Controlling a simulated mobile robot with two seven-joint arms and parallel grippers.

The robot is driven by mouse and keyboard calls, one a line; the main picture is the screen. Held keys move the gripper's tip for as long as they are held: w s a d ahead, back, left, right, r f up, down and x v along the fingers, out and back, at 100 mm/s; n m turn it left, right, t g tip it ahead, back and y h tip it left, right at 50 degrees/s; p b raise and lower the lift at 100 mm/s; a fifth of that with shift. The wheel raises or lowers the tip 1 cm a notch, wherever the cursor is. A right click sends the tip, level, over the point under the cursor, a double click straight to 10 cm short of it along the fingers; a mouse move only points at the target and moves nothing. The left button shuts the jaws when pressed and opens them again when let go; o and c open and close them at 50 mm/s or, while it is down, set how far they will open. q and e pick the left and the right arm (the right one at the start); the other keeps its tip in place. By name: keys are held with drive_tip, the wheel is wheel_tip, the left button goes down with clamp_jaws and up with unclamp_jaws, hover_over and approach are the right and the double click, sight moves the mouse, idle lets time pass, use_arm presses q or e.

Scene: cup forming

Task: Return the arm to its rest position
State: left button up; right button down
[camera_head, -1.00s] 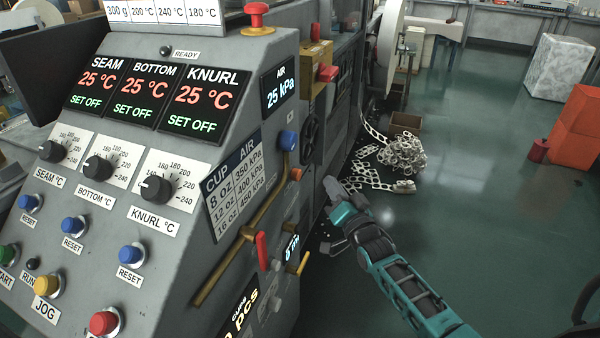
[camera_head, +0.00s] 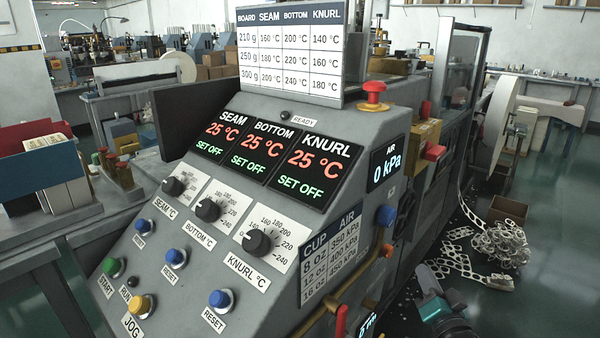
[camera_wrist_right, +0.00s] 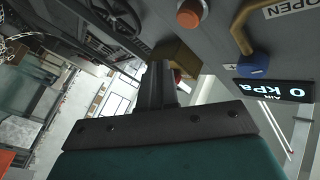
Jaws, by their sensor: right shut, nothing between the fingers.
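My right arm shows at the lower right of the head view, beside the machine's control panel (camera_head: 190,255). My right gripper (camera_head: 428,280) has a grey tip and a teal body, and sits low beyond the panel's right edge. In the right wrist view the fingers (camera_wrist_right: 157,88) are together with nothing between them. They point toward the machine's side, near a blue knob (camera_wrist_right: 253,66) and an orange button (camera_wrist_right: 190,13). I cannot tell how far they are from it. My left gripper is not in view.
The air display (camera_head: 385,164) reads 0 kPa. A red mushroom button (camera_head: 373,95) tops the panel. A tangle of pale punched scrap (camera_head: 497,245) lies on the floor beside a brown box (camera_head: 508,209). Green floor (camera_head: 560,290) is open at the right.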

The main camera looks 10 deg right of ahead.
drive_tip(key=s+a+f+n+g+y, duration=0.1)
drive_tip(key=s+a+f+n+g, duration=0.3)
drive_tip(key=s+a, duration=0.4)
drive_tip(key=s+a+f+n+g+y+p, duration=0.1)
drive_tip(key=s+a+f+n+g, duration=0.3)
drive_tip(key=s+a, duration=0.5)
drive_tip(key=s+f+n+y, duration=0.1)
drive_tip(key=s+f+n, duration=0.1)
drive_tip(key=s, duration=0.4)
drive_tip(key=shift+a+f+n+g+p, duration=0.15)
drive_tip(key=shift+f+n+g+p, duration=0.15)
drive_tip(key=shift+f, duration=0.05)
idle(1.9)
